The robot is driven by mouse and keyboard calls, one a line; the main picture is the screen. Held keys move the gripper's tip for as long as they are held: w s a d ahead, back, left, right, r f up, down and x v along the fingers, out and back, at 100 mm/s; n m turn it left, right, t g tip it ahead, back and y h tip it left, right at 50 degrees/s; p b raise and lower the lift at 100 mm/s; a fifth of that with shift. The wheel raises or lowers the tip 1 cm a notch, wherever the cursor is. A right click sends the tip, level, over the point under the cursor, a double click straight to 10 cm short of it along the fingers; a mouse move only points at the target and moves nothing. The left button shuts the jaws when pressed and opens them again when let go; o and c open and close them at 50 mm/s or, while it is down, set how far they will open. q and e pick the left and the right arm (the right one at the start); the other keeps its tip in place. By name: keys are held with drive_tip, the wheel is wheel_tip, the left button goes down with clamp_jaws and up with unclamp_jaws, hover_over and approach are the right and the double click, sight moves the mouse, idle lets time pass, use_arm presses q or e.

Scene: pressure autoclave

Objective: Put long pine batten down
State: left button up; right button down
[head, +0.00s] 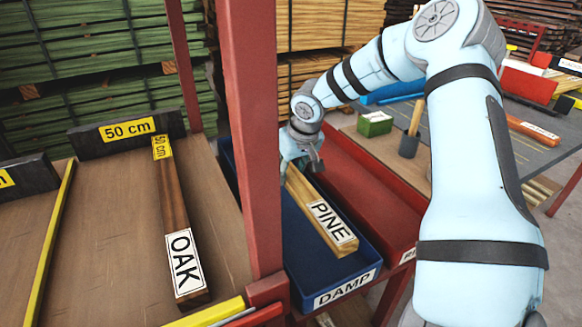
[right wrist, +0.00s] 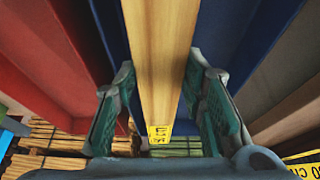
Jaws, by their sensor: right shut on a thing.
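The long pine batten (head: 306,204) is pale wood with a white PINE label at its near end. It lies along the inside of the blue tray labelled DAMP (head: 349,290); whether it touches the tray floor I cannot tell. My right gripper (head: 301,165) is shut on the batten's far end. In the right wrist view, the batten (right wrist: 160,60) runs between the two green-padded fingers of the right gripper (right wrist: 163,115), with a yellow tag at its end. The blue tray (right wrist: 228,45) shows on both sides of it. My left gripper is out of view.
A red tray (head: 375,195) adjoins the blue one on the right. A red post (head: 252,130) stands close on the left. Beyond it, an oak batten (head: 172,210) lies on a wooden bench against a black 50 cm block (head: 128,133). Stacked timber stands behind.

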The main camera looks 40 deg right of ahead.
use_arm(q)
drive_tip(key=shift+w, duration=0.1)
use_arm(e)
drive_tip(key=c, duration=1)
unclamp_jaws()
drive_tip(key=shift+c, duration=0.2)
drive_tip(key=shift+r, duration=0.25)
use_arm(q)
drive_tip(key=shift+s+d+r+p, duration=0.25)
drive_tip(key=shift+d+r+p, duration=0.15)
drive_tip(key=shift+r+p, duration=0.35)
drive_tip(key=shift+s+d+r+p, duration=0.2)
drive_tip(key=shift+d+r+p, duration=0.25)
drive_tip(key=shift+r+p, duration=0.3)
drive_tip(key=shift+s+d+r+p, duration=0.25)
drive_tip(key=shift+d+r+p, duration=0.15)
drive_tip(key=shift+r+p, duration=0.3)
use_arm(e)
drive_tip(key=v, duration=1.2)
drive_tip(key=shift+r, duration=0.4)
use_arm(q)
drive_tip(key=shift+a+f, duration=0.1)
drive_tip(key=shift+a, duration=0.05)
